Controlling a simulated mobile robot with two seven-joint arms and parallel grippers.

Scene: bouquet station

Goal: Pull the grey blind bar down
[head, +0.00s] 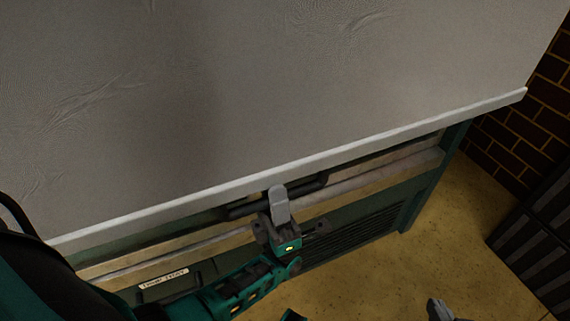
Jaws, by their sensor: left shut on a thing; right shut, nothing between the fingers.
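A long pale grey bar (375,182), which looks like the blind bar, runs slantwise across the front of a green unit, below its overhanging grey top. A dark curved handle (312,184) sits just under the top's edge; how it is fixed to the bar is hidden. My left gripper (280,203) is at this handle, near its middle, with its grey finger upright across it. It is shut on the handle. My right gripper (440,310) shows only in part at the bottom edge, shut and empty, well away from the bar.
The wide grey top (270,90) overhangs the front and fills the upper view. Below are a dark louvred panel (345,240) and a small label (163,279). A dark ribbed unit (540,235) and brick wall (530,130) stand right. The yellowish floor (440,230) between is clear.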

